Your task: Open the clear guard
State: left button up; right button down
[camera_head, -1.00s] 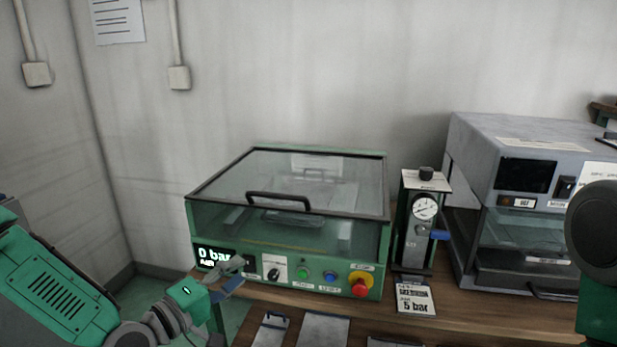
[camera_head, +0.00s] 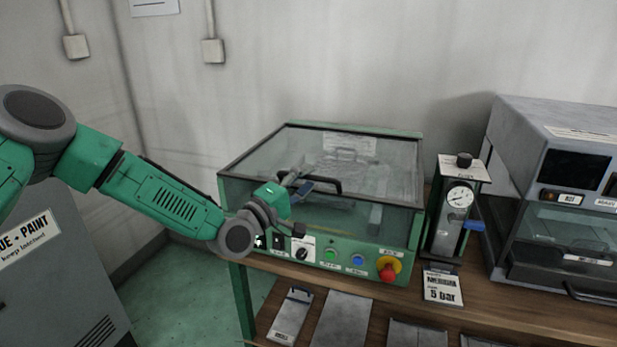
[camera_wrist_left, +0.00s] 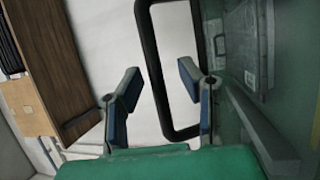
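The clear guard (camera_head: 385,178) is a dark-framed transparent lid lying closed on the green machine box (camera_head: 402,235). Its black loop handle (camera_head: 330,184) stands near the front edge and also shows in the left wrist view (camera_wrist_left: 153,70). My left gripper (camera_head: 303,184) is at the handle's left end, over the front of the lid. In the left wrist view the blue-padded fingers of my left gripper (camera_wrist_left: 157,78) are apart, with the handle's long bar seen between them. Whether the bar is within the fingers' depth is unclear. My right gripper is out of view.
A gauge unit (camera_head: 459,205) with a blue lever and a 5 bar card (camera_head: 442,287) stand to the right. A grey machine (camera_head: 560,135) is beyond. Knobs, buttons and a red emergency stop (camera_head: 388,271) line the box front. Grey plates (camera_head: 342,318) lie in front.

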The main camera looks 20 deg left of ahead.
pick_arm(q)
jog(key=shift+w+d, duration=0.2)
jog(key=shift+w, duration=0.25)
jog(key=shift+d+r, duration=0.1)
jog(key=shift+d, duration=0.1)
grip_shut()
